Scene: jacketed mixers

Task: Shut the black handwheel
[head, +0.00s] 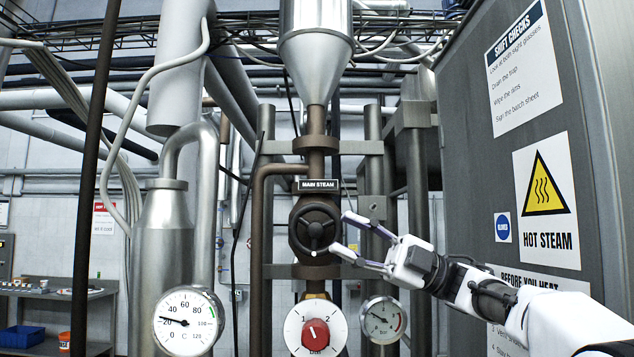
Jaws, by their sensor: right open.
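The black handwheel (313,229) sits upright on a brown vertical pipe in the middle of the head view, facing me, under a "MAIN STEAM" sign (319,185). My right gripper (341,232) reaches in from the right. Its two fingers are spread, one tip at the wheel's upper right and one at its lower right. The fingertips overlap the right rim in the picture; I cannot tell whether they touch it. Nothing is held between them. My left gripper is out of view.
Below the wheel are a red knob (315,335) on a white dial and a small gauge (383,320). A temperature gauge (188,321) is at lower left. A grey cabinet (470,130) with signs fills the right side. Vertical pipes flank the wheel.

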